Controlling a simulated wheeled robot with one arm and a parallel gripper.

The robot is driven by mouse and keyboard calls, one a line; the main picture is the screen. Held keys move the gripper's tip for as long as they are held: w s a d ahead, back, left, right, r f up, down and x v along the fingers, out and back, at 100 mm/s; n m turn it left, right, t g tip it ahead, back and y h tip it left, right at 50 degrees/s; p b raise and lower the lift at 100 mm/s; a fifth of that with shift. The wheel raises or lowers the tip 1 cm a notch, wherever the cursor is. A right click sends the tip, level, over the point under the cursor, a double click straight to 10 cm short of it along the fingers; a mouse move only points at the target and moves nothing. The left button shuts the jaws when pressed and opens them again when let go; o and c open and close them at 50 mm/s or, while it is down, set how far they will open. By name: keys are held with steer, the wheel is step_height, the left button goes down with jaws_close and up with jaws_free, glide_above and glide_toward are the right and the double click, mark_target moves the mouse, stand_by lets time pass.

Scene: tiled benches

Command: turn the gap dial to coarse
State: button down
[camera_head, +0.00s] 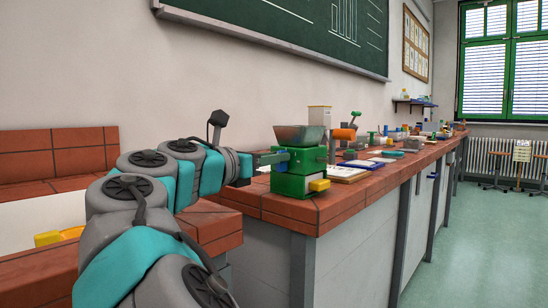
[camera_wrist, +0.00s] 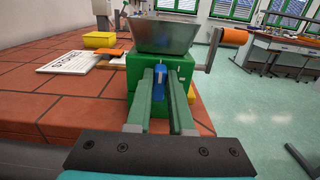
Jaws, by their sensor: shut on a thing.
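A green mill (camera_head: 300,168) with a grey metal hopper (camera_head: 298,135) stands on the near corner of the red tiled bench; the mill also shows in the wrist view (camera_wrist: 136,74). A blue dial (camera_wrist: 157,80) sits on the mill's side facing me. My gripper (camera_wrist: 158,82) is shut on the blue dial, its two long green fingers on either side of it. In the head view my gripper (camera_head: 276,156) reaches the mill from the left. The dial's marks are too small to read.
An orange crank handle (camera_wrist: 233,36) sticks out from the mill. A yellow drawer (camera_head: 319,185) is low on it. A white board (camera_wrist: 68,61) and a yellow container (camera_wrist: 99,40) lie on the bench beyond. Open floor (camera_head: 420,260) lies right of the bench.

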steer(key=shift+r+p, duration=0.2)
steer(key=shift+p, duration=0.1)
steer(key=m, duration=0.5)
steer(key=f+m, duration=0.1)
steer(key=m, duration=0.4)
steer(key=d+m, duration=0.1)
steer(key=m, duration=0.5)
steer(key=shift+s+f, duration=0.35)
steer(key=shift+m+b, duration=0.65)
steer(key=shift+m, duration=0.35)
steer(key=c, duration=0.8)
jaws_free()
